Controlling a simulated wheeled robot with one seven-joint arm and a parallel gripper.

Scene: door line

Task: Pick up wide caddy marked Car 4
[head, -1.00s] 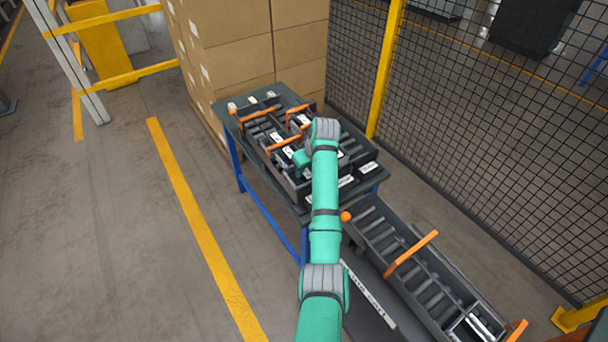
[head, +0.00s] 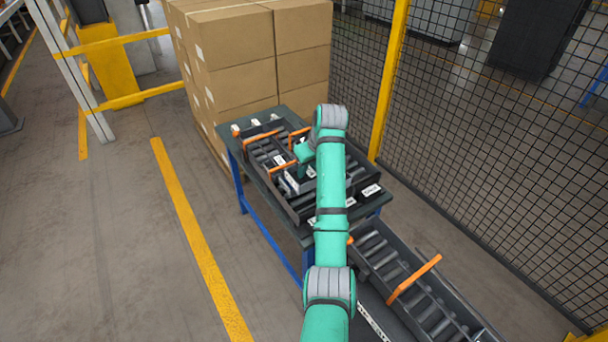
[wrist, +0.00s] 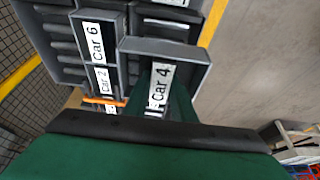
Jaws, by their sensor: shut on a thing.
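The wide caddy marked Car 4 (wrist: 160,50) is dark grey with a white label, seen close up in the wrist view. My gripper (wrist: 178,104) is shut on it, with green finger parts showing beside the label. The grip point itself is mostly hidden. In the head view my gripper (head: 303,155) is over the bench, and the dark caddy (head: 298,184) under it is partly covered by my arm. I cannot tell how far it is clear of the bench.
Caddies marked Car 6 (wrist: 97,42) and Car 2 (wrist: 102,78) stand close beside it. The bench (head: 243,158) also carries caddies with orange handles. A roller unit (head: 405,275) lies in front, stacked cartons (head: 235,70) behind, a mesh fence (head: 480,140) at right. Floor at left is open.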

